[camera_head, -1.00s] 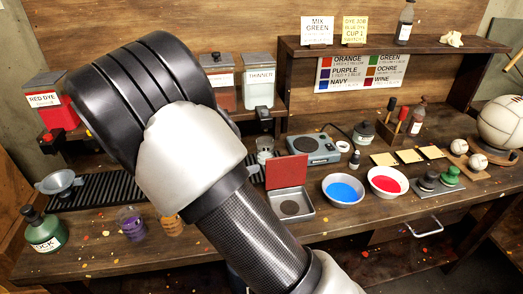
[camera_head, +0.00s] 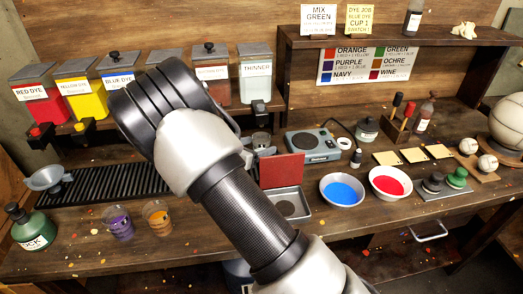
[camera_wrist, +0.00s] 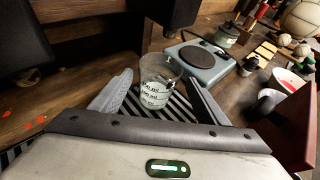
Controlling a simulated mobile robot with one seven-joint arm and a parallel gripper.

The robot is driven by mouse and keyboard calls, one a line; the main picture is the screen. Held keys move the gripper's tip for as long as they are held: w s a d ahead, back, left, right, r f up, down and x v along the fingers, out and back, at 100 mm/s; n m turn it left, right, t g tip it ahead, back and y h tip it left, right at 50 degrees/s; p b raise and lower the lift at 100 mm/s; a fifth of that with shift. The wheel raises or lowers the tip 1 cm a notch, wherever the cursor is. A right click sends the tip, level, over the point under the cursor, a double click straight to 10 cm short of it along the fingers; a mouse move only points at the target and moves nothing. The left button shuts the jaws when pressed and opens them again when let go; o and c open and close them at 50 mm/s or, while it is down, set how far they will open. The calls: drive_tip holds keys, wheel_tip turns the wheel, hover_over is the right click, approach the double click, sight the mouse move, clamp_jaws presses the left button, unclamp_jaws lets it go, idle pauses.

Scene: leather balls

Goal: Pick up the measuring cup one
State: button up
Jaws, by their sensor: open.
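A clear measuring cup (camera_wrist: 155,92) with dark printed marks stands upright on the slatted drip rack in the wrist view. It also shows in the head view (camera_head: 261,141), just past my arm. My gripper (camera_wrist: 158,78) is open, with one finger on each side of this cup; I cannot tell if either finger touches it. Two more cups stand at the bench front left: one with purple liquid (camera_head: 118,224) and one with orange liquid (camera_head: 158,219). No number is readable on any cup.
The hot plate (camera_head: 312,145) stands right of the clear cup, and a metal box with a red lid (camera_head: 284,170) is in front of it. Dye dispensers (camera_head: 255,75) line the back. Blue (camera_head: 342,190) and red (camera_head: 390,184) bowls sit further right.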

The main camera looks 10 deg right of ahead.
drive_tip(key=x, duration=0.7)
drive_tip(key=shift+w+f, duration=0.2)
drive_tip(key=shift+f, duration=0.1)
drive_tip(key=c, duration=1.2)
drive_tip(key=shift+c, duration=0.2)
drive_tip(key=shift+r, duration=0.15)
